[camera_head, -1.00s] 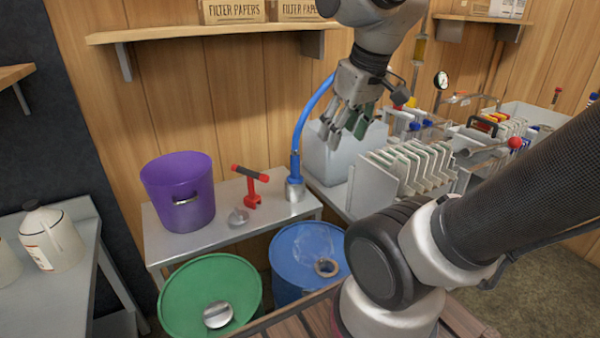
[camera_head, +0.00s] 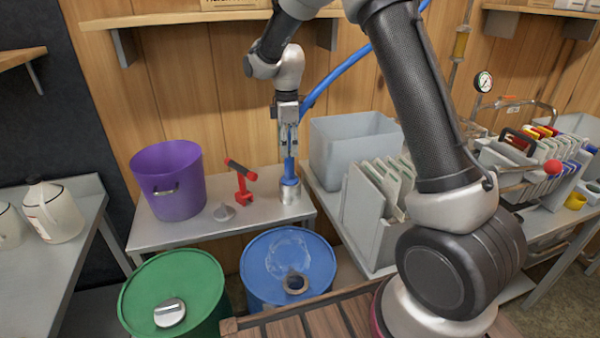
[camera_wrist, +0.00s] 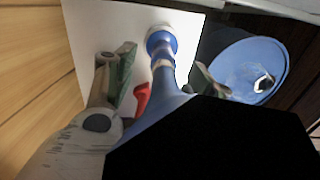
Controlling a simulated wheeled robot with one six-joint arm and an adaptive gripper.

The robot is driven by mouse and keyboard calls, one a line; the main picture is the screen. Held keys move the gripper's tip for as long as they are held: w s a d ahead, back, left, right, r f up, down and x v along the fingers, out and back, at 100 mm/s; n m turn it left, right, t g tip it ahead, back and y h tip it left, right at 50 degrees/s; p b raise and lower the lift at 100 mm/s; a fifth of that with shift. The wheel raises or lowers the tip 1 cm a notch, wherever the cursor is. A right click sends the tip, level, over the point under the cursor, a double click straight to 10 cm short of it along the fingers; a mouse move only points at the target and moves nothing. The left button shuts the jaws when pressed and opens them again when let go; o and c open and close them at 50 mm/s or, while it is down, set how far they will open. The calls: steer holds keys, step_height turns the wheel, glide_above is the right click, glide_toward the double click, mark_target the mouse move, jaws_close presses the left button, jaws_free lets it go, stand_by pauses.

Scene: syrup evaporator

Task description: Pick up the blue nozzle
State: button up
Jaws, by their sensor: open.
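The blue nozzle (camera_head: 290,170) stands upright in a silver round holder (camera_head: 290,192) at the right end of a grey metal table. A blue hose (camera_head: 340,72) runs up from it to the upper right. My gripper (camera_head: 288,148) points down directly over the nozzle, its fingers around the nozzle's upper part. In the wrist view the blue nozzle (camera_wrist: 162,62) passes between the two open greenish finger pads, with a gap on each side. A black shape covers the lower right of that view.
A blue drum (camera_head: 270,262) and a green drum (camera_head: 180,280) stand below. A grey bin (camera_head: 335,150) is close on the right.

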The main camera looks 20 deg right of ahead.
mark_target(290, 166)
steer(key=f, duration=0.8)
steer(key=shift+s+d, duration=0.2)
steer(key=shift+r, duration=0.1)
jaws_close()
